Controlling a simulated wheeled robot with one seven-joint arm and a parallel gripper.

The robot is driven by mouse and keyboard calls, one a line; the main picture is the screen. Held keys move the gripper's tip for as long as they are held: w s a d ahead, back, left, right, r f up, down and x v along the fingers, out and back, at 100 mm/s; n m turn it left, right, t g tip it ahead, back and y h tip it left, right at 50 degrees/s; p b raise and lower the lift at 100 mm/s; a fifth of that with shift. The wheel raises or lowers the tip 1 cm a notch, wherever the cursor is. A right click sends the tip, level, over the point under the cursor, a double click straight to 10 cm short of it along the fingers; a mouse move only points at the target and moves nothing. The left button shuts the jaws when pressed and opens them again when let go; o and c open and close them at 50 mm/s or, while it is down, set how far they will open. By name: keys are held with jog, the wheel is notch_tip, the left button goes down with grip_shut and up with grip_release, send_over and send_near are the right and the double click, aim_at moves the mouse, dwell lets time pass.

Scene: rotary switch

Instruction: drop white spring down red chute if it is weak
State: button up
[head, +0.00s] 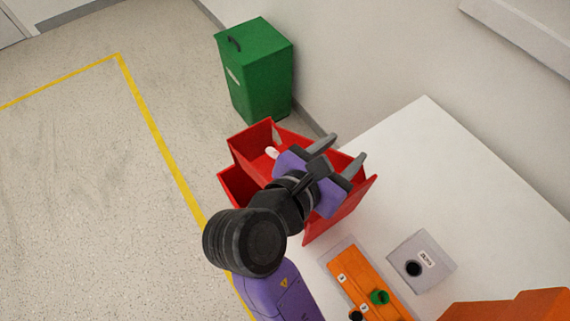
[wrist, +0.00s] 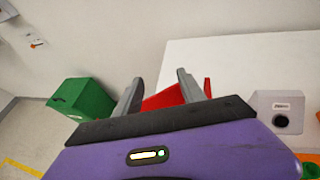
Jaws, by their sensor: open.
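The red chute (head: 248,142) is an open-topped red trough at the left edge of the white table. A small white piece (head: 271,152) shows inside its upper part; it may be the white spring, but it is too small to tell. My gripper (head: 341,152) is over the right part of the chute with its fingers spread and nothing visible between them. In the wrist view, my gripper (wrist: 158,92) is also open, and part of the red chute (wrist: 165,97) shows between and beyond its fingers. My gripper and wrist hide the chute's middle.
A green bin (head: 262,75) stands on the floor beyond the chute. The table's far part is clear.

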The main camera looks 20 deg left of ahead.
jog(key=v, duration=0.8)
dwell(0.4)
